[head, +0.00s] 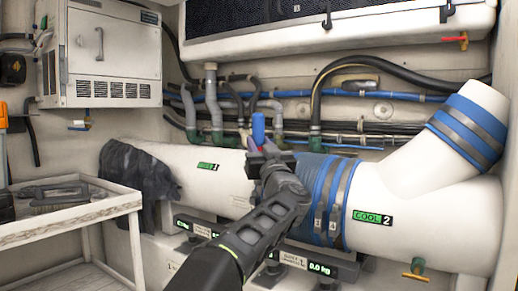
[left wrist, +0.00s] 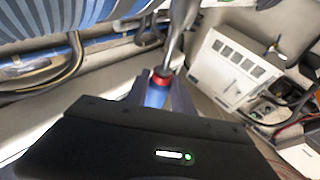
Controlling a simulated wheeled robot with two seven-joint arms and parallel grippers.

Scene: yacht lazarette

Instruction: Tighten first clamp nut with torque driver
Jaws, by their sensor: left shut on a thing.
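My left gripper (head: 262,150) is shut on the torque driver (head: 258,127), whose blue end stands up above the fingers in the head view. In the left wrist view, the fingers (left wrist: 160,95) close around its blue handle (left wrist: 156,97), with a red collar (left wrist: 162,77) and a metal shaft (left wrist: 182,30) beyond. The gripper is in front of the white duct, left of a blue sleeve (head: 305,180) with grey band clamps (head: 340,205), some numbered. The clamp nuts are too small to make out. The shaft tip is not clear. My right gripper is out of view.
A white duct (head: 440,225) labelled COOL 2 fills the right, with another banded blue sleeve (head: 465,120) above. Hoses and pipes (head: 350,130) run behind. A pale table (head: 80,205) with a brush (head: 60,197) stands left. A white cabinet (head: 110,50) hangs above it.

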